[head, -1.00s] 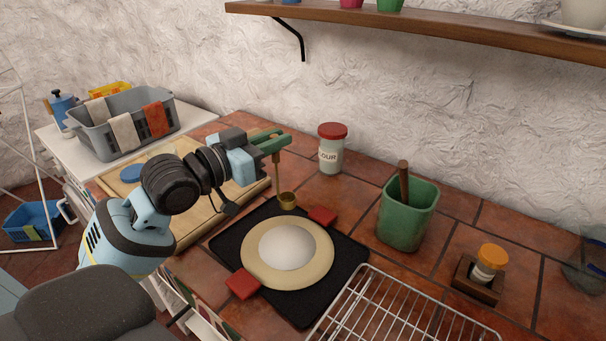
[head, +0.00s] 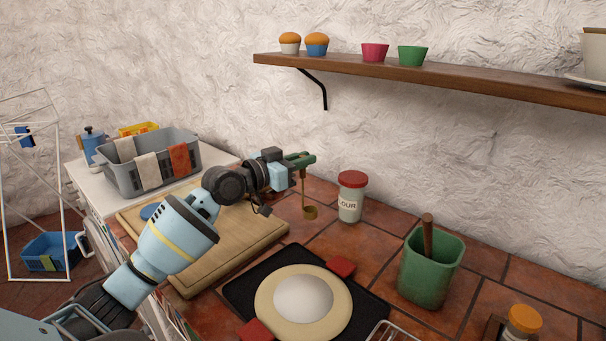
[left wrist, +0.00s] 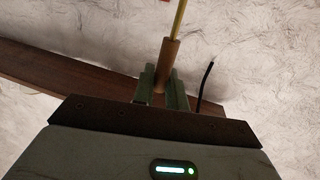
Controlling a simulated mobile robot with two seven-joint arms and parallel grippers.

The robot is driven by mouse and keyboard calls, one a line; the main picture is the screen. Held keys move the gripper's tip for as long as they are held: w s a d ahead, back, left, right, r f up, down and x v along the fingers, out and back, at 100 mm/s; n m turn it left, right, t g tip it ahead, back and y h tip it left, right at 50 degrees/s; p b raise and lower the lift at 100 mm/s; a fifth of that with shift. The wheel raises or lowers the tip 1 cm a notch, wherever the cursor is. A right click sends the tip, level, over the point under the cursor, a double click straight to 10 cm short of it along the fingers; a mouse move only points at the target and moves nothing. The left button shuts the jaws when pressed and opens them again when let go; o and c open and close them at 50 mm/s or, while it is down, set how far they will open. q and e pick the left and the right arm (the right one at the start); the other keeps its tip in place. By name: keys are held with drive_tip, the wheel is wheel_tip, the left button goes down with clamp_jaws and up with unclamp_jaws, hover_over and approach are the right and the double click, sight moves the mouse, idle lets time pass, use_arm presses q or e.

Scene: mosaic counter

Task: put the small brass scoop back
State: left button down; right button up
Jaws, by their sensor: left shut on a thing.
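The small brass scoop (head: 310,212) hangs bowl-down from my left gripper (head: 304,160) in the head view, in front of and left of the flour jar. My left gripper is shut on its handle, with the bowl in the air. In the left wrist view, the green fingers of my left gripper (left wrist: 161,88) close around the brown handle end (left wrist: 168,54), and a thin brass shaft (left wrist: 179,18) runs on from it. The bowl is out of that view. My right gripper is not in view.
A flour jar (head: 351,206) stands by the wall. A shelf (head: 430,77) with cakes and cups runs above. A black mat (head: 238,291) bears a plate of dough (head: 338,312). A green pot (head: 430,270) stands right, a wooden board (head: 262,238) left.

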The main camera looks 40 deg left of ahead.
sight(302, 172)
use_arm(q)
drive_tip(key=f, duration=0.3)
drive_tip(key=shift+w+a+f, duration=0.25)
drive_tip(key=shift+w, duration=0.15)
drive_tip(key=shift+f, duration=0.2)
drive_tip(key=c, duration=1.4)
unclamp_jaws()
